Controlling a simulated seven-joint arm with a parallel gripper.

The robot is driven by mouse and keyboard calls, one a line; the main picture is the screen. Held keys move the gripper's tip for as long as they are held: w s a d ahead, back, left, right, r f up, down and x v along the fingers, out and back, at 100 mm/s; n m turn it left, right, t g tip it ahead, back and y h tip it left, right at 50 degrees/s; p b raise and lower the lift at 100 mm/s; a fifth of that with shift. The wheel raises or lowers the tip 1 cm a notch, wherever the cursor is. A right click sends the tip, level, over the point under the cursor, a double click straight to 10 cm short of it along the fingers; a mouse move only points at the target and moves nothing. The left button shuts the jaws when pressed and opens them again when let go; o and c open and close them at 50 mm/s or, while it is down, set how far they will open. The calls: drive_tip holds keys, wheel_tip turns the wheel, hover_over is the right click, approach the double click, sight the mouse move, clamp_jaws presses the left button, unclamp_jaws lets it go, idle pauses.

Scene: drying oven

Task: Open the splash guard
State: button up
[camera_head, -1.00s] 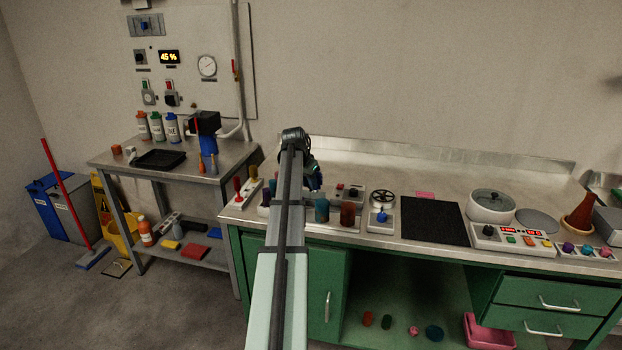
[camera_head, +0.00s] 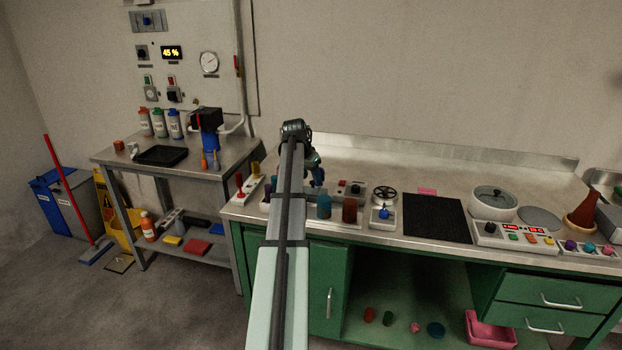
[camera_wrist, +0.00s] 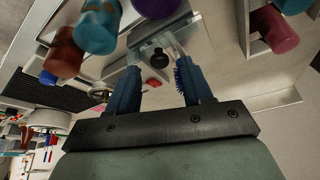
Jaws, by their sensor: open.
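In the wrist view, a clear, pale panel (camera_wrist: 150,40), which looks like the splash guard, lies beyond the fingertips. A round black knob (camera_wrist: 159,58) shows between my fingers. My gripper (camera_wrist: 155,70) is open, with its two blue fingers apart on either side of the knob in the picture; I cannot tell whether they touch anything. In the head view, my gripper (camera_head: 316,178) is partly hidden behind my arm above the left part of the bench, and I cannot make out the splash guard there.
A teal bottle (camera_head: 324,206) and a brown bottle (camera_head: 349,210) stand close to my gripper on the bench. A grey box with buttons (camera_head: 351,188) and a handwheel (camera_head: 384,194) are to the right. A black mat (camera_head: 437,218) lies farther right. The back of the bench is clear.

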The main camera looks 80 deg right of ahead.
drive_tip(key=v, duration=1.2)
